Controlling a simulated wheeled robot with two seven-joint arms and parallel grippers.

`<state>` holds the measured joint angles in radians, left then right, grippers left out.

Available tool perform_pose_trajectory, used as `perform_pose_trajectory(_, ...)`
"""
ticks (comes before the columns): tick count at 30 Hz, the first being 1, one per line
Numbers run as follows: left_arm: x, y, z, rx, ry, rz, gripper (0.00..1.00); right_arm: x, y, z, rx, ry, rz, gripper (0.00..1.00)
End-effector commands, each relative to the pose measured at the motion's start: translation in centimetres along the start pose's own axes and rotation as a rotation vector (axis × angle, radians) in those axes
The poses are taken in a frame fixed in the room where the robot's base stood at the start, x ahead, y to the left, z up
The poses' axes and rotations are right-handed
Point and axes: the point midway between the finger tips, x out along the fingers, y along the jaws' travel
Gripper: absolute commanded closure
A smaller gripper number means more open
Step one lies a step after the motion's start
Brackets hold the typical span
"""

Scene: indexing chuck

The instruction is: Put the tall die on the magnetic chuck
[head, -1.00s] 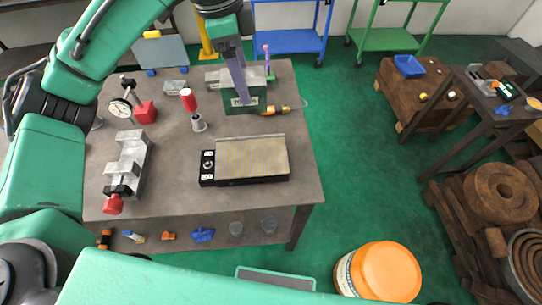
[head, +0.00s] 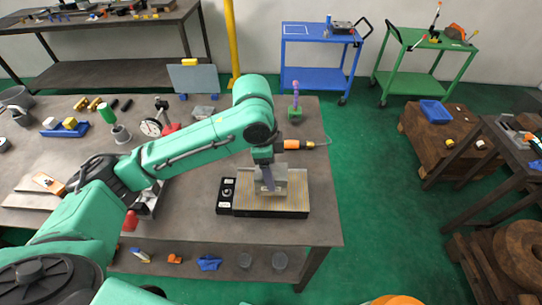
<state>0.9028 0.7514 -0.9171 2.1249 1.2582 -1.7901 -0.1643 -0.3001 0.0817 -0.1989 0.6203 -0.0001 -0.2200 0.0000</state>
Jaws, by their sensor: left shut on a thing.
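The magnetic chuck (head: 292,202) is a flat block with a striped tan top and a black control end at its left, lying on the bench. My left gripper (head: 268,184) points down over the middle of the chuck and is shut on the tall die (head: 279,184), a grey metal block. The die is upright over the striped top. I cannot tell whether its underside touches the chuck or hovers just above it. The gripper fingers hide part of the die. My right gripper is not in view.
The grey bench (head: 322,225) also holds a dial gauge (head: 151,128), an orange-handled tool (head: 298,144) and a purple item on a green base (head: 295,112), all behind the chuck. A vise is partly hidden under my left arm. The bench right of the chuck is clear.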

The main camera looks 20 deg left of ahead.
Motion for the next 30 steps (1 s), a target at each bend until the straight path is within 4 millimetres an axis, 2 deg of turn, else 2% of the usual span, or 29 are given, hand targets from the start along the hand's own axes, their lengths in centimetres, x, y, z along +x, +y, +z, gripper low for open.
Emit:
perform_pose_trajectory(4, 1.7, -0.1, 0.2, -0.002, 0.003, -0.004, 1.00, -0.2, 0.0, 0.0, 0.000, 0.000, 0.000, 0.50)
perform_pose_trajectory(14, 2.0, -0.1, 0.3, -0.001, 0.002, -0.005, 1.00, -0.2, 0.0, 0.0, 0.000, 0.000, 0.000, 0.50)
perform_pose_trajectory(15, 2.2, 0.0, 0.4, -0.001, -0.001, -0.001, 0.24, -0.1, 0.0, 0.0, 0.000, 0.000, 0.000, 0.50)
perform_pose_trajectory(17, 2.2, 0.0, 0.4, -0.001, -0.001, -0.001, 0.02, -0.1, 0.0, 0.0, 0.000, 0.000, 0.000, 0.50)
perform_pose_trajectory(26, 2.1, 0.0, 0.3, -0.001, 0.000, -0.001, 0.02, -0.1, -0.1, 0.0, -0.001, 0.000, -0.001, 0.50)
perform_pose_trajectory(30, 0.8, -0.1, 0.3, -0.001, 0.002, -0.004, 0.02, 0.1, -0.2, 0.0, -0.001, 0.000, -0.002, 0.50)
